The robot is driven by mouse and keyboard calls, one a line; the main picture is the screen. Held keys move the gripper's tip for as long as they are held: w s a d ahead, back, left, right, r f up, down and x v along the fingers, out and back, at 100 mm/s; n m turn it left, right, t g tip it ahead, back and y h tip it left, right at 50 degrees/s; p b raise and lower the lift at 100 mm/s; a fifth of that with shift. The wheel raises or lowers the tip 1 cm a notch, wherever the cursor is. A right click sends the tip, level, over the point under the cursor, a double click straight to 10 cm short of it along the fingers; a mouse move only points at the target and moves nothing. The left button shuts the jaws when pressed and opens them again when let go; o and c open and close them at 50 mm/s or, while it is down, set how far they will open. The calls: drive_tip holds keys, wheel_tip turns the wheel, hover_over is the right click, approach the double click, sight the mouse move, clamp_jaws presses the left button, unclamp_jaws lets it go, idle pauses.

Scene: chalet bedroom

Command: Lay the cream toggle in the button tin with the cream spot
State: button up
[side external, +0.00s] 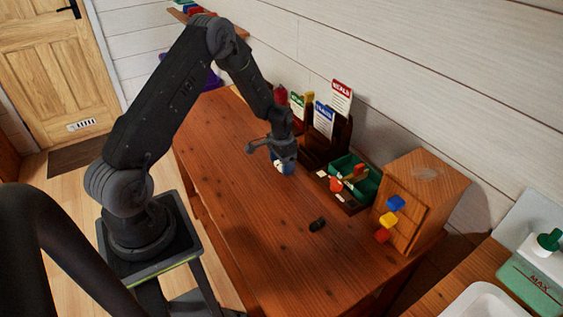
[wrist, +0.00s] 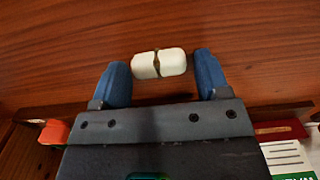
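The cream toggle (wrist: 158,63), a short pale cylinder with a dark groove round its middle, lies crosswise between the two blue fingertips of my gripper (wrist: 162,66) in the wrist view. Its left end is at or very near the left finger. A narrow gap shows at its right end, so the fingers look open around it. In the side view my gripper (side external: 281,164) is low over the table, and something whitish shows at its tips. I cannot make out a tin with a cream spot in either view.
A dark tray (side external: 352,209) with small pale and orange-red items stands right of my gripper, by a green bin (side external: 369,190). Behind is a dark rack with cards (side external: 323,119). A wooden box (side external: 425,190) stands farther right.

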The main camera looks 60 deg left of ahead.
drive_tip(key=shift+o, duration=0.5)
